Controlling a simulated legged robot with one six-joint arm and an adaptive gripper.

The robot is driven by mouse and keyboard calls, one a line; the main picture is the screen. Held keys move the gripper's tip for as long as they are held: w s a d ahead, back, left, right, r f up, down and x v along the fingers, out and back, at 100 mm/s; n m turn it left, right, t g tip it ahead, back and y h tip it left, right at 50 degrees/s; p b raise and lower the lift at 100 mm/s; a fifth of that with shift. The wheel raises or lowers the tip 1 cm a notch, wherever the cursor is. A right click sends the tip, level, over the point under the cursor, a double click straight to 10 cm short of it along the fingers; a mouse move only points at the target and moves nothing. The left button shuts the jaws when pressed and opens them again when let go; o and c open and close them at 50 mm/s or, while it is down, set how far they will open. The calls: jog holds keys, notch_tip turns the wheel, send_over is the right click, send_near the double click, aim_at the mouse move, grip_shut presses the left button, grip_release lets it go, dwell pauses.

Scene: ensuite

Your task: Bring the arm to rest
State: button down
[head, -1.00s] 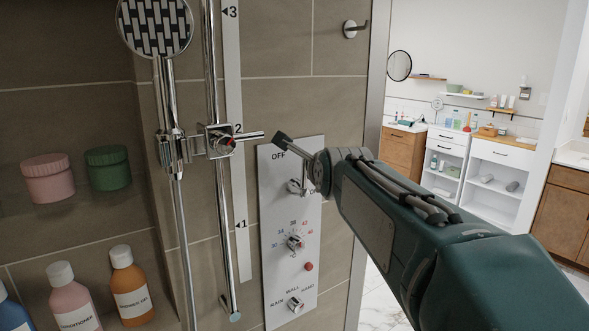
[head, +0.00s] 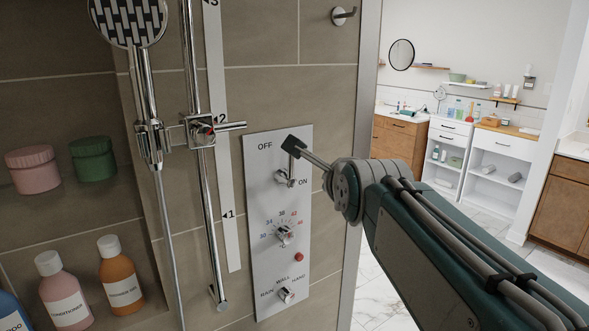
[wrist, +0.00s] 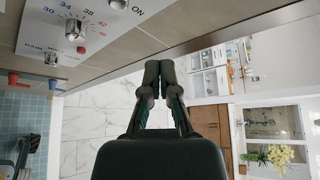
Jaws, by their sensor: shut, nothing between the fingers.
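My gripper (head: 292,146) is at the end of my green arm, in front of the upper part of the white shower panel (head: 262,185) in the head view. Its fingers are shut and hold nothing. In the wrist view my gripper (wrist: 160,66) points away from the camera with its fingertips together, and the panel (wrist: 40,33) lies to the upper left. The OFF/ON lever (head: 285,178) is just below the fingertips in the head view; whether they touch cannot be told.
A slide rail (head: 203,180) with a hand shower (head: 128,20) is left of the panel. Bottles (head: 120,277) and round jars (head: 93,158) stand in the left niche. A wall hook (head: 342,15) is above. Open marble floor (wrist: 100,130) and white shelving (head: 497,175) lie to the right.

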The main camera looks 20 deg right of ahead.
jog(key=s+a+f+n+g+y, duration=0.1)
jog(key=s+a+f+n+g, duration=0.3)
jog(key=s+f+n, duration=0.5)
jog(key=s+a+f+n+g+y, duration=0.2)
jog(key=s+a+f+n+g, duration=0.2)
jog(key=s+f+n, duration=0.6)
notch_tip(320, 180, down, 3)
jog(key=a+n, duration=0.1)
jog(key=n, duration=0.6)
jog(key=shift+a+n+g, duration=0.25)
jog(key=shift+n+g, duration=0.05)
jog(key=shift+n, duration=0.1)
